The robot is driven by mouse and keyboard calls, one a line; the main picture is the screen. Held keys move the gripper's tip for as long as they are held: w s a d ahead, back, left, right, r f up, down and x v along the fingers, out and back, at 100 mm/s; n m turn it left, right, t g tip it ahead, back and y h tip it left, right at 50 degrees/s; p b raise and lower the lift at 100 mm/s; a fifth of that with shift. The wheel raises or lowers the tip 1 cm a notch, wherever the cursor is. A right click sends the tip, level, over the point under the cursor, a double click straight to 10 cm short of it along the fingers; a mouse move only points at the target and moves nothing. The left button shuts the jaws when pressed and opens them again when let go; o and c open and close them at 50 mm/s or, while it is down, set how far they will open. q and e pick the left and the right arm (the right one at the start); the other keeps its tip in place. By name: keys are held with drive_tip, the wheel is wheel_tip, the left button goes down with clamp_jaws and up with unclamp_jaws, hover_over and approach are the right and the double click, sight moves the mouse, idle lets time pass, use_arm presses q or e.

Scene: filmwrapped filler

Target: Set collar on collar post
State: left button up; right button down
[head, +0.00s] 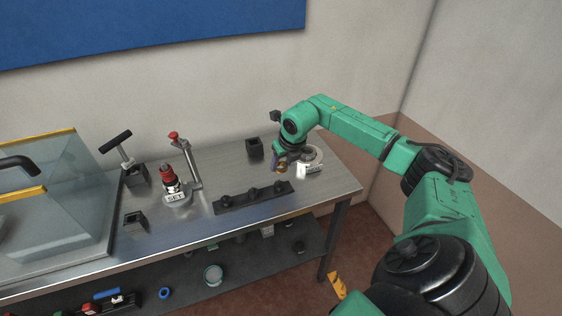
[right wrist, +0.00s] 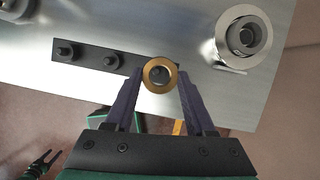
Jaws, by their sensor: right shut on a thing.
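The collar is a brass ring (right wrist: 160,74) between the fingertips of my right gripper (right wrist: 160,82), which is shut on it. In the head view the right gripper (head: 281,165) holds the collar (head: 282,170) over the right end of the black post strip (head: 240,201). The strip has three short dark posts; two show clear in the right wrist view, the left one (right wrist: 64,50) and the middle one (right wrist: 111,62). Dark shows through the ring's hole, in line with the right post (head: 279,186). In the head view the collar appears above that post, apart from it.
A pale ring-shaped fixture (head: 313,158) stands right of the gripper, close by. A black square holder (head: 254,148) is behind. A red-topped lever press (head: 172,183) and a clear-walled case (head: 60,200) stand left. The table's front edge is just before the strip.

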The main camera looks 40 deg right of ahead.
sight(282, 169)
drive_tip(key=f, duration=0.1)
drive_tip(key=f+b, duration=0.2)
drive_tip(key=f, duration=0.1)
drive_tip(key=shift+w+a, duration=0.25)
drive_tip(key=shift+w, duration=0.05)
drive_tip(key=shift+f+b, duration=0.2)
drive_tip(key=shift+b, duration=0.25)
drive_tip(key=shift+d, duration=0.1)
drive_tip(key=shift+s, duration=0.1)
drive_tip(key=shift+b, duration=0.3)
idle(0.4)
idle(0.4)
drive_tip(key=shift+f+b, duration=0.35)
drive_tip(key=shift+f, duration=0.05)
